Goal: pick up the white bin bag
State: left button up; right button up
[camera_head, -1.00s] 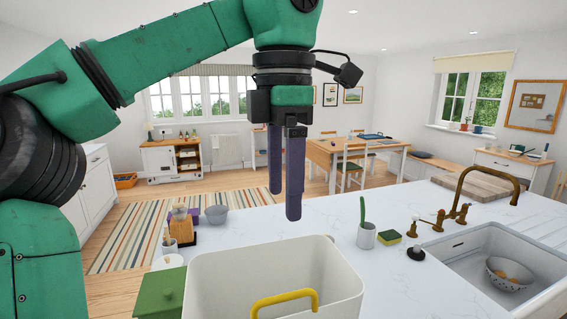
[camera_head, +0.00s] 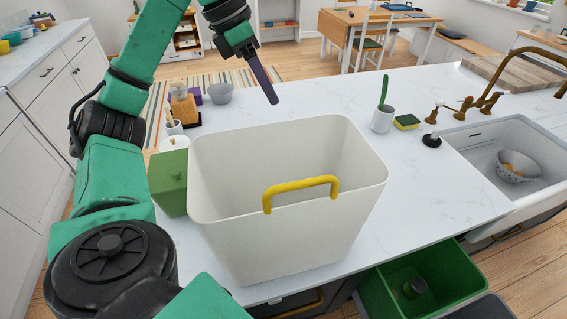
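No white bin bag can be made out for sure. A large white bin (camera_head: 285,235) with a yellow handle (camera_head: 300,190) stands open and upright on the counter; its visible inside looks empty. Below the counter's front edge, a green bin (camera_head: 385,300) sits in a pulled-out rack with a small dark object (camera_head: 414,287) inside. My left gripper (camera_head: 272,98) is above the counter behind the white bin, apart from it, with its dark fingers tilted down to the right. The fingers overlap in this view, so their gap is hidden. My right gripper is not in view.
A green box (camera_head: 168,183) stands left of the white bin, with jars and a grey bowl (camera_head: 220,93) behind. A white pot (camera_head: 382,120), a sponge (camera_head: 406,122), brass taps and a sink (camera_head: 480,150) with a colander lie right. Counter (camera_head: 430,190) right of the bin is clear.

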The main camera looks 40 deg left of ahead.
pick_arm(q)
jog(key=d, duration=0.2)
jog(key=b, duration=0.2)
send_over(294, 140)
jog(key=s+a, duration=0.2)
jog(key=f, duration=0.6)
jog(key=shift+s+d+f, duration=0.15)
jog(key=shift+s+f, duration=0.05)
jog(key=shift+f, duration=0.2)
jog(key=x, duration=0.2)
jog(key=w+p+x, duration=0.1)
jog(key=x, duration=0.2)
jog(key=shift+d, duration=0.2)
jog(key=shift+d+f, duration=0.1)
jog(key=shift+f, duration=0.5)
jog(key=shift+w, duration=0.15)
grip_shut()
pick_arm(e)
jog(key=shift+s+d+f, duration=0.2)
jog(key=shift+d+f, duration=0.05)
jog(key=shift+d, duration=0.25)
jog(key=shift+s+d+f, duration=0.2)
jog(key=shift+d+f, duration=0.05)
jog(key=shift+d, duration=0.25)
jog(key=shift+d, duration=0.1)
